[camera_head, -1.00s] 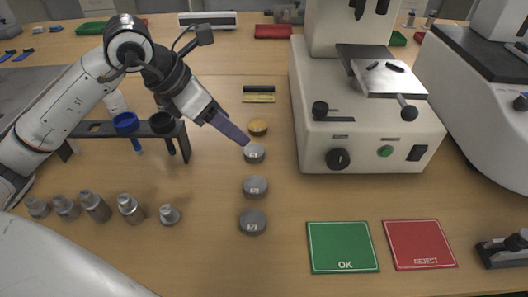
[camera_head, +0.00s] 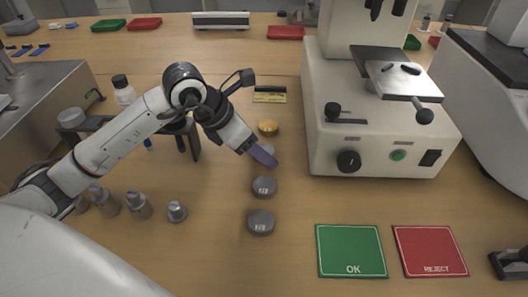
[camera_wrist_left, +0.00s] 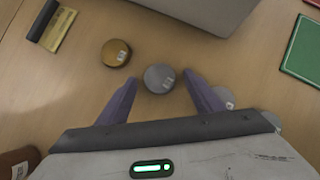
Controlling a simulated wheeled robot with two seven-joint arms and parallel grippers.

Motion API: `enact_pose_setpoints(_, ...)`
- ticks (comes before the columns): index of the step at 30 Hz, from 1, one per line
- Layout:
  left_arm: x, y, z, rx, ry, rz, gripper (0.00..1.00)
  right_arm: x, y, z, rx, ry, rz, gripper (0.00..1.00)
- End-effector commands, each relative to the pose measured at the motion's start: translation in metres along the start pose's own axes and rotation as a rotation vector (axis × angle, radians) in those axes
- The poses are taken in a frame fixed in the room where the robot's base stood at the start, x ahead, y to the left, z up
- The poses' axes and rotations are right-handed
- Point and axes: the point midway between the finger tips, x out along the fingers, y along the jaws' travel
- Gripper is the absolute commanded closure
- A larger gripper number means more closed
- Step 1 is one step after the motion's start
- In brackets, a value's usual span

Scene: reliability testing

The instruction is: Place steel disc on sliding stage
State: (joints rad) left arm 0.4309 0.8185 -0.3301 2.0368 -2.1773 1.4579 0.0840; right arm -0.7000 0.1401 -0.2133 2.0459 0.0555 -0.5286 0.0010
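Three grey steel discs stand in a column on the table: a far one (camera_head: 267,149), a middle one (camera_head: 264,187) and a near one (camera_head: 261,222). My left gripper (camera_head: 266,158) is at the far disc and partly covers it. In the left wrist view the gripper (camera_wrist_left: 163,97) is open. One grey disc (camera_wrist_left: 159,78) lies in front of the gap between its fingers, not gripped. Another disc (camera_wrist_left: 226,97) is partly hidden by the right finger. The sliding stage (camera_head: 400,82) is a bare metal plate with a knobbed lever on the white machine.
A brass disc (camera_head: 268,128) sits just behind the far steel disc. The white machine (camera_head: 385,135) stands to the right. Green OK (camera_head: 351,248) and red REJECT (camera_head: 430,248) mats lie in front. Several metal weights (camera_head: 139,205) and a rack are left, near my arm.

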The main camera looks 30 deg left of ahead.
Motion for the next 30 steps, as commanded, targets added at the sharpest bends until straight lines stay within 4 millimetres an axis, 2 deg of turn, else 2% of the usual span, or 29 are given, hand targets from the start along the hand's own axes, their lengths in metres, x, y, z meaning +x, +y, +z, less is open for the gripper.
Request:
enact_pose_setpoints(1, 0.0, 0.0, 0.0, 0.0, 0.0, 0.0, 0.46, 0.0, 0.0, 0.0, -0.001, 0.0, 0.0, 0.51)
enact_pose_setpoints(9, 0.0, 0.0, 0.0, 0.0, 0.0, 0.0, 0.92, 0.0, 0.0, 0.0, -0.001, 0.0, 0.0, 0.51)
enact_pose_setpoints(10, -0.001, 0.0, 0.001, 0.0, -0.003, 0.001, 0.92, 0.0, 0.0, 0.0, -0.001, 0.0, 0.0, 0.51)
enact_pose_setpoints(11, -0.001, 0.0, 0.001, 0.0, -0.003, 0.001, 0.96, 0.0, 0.0, 0.0, -0.001, 0.0, 0.0, 0.51)
enact_pose_setpoints(16, -0.003, 0.001, 0.002, 0.0, -0.004, 0.002, 0.97, -0.001, 0.0, -0.001, -0.001, 0.0, 0.0, 0.51)
enact_pose_setpoints(19, -0.01, 0.001, 0.008, 0.001, -0.007, 0.004, 0.97, -0.002, 0.0, -0.002, -0.001, 0.0, 0.0, 0.51)
enact_pose_setpoints(30, -0.07, 0.001, 0.046, 0.001, -0.006, 0.003, 0.97, -0.008, 0.0, -0.006, -0.004, -0.002, 0.002, 0.51)
